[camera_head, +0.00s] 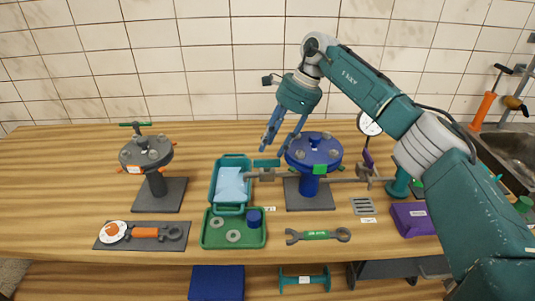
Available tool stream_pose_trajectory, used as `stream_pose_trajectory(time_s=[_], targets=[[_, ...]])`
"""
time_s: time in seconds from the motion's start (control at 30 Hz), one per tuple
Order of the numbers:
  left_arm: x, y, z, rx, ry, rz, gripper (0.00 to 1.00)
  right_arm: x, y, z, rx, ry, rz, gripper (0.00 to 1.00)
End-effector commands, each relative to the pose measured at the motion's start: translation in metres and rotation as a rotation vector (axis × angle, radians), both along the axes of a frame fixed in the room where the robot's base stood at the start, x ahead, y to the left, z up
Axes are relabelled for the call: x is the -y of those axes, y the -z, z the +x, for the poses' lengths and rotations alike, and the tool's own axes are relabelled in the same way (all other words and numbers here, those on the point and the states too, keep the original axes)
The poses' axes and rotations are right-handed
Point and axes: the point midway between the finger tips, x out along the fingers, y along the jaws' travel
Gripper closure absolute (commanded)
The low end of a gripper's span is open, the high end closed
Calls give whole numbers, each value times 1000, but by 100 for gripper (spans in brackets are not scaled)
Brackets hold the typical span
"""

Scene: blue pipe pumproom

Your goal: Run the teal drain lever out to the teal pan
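The teal drain lever (267,163) looks like a small flat teal bar above the grey pipe fitting, left of the blue flanged pump. The teal pan (230,161) stands just left of it, with a light blue sheet or liquid inside. My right gripper (277,148) comes down from above with its blue fingers apart. Its fingertips are just above the lever, near the blue flange; whether they touch either one I cannot tell. Nothing shows between the fingers. My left gripper is out of view.
The blue flanged pump (314,151) stands close right of the lever. A green tray (212,236) with rings and a blue cup lies in front of the pan. A green-handled wrench (318,235) lies front centre. A grey flanged stand (147,153) is at left.

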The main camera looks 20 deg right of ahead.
Motion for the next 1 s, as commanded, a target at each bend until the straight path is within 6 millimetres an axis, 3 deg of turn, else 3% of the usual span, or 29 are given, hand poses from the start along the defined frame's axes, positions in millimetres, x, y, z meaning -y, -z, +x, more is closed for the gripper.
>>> stream_pose_trajectory(time_s=[0.1, 0.33, 1.0], targets=[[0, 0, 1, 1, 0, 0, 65, 10, -25, -2, 4, 2, 0, 65], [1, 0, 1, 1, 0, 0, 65, 22, -55, -5, 2, -1, 1, 65], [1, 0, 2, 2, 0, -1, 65, 25, -62, -6, -1, -1, 0, 65]])
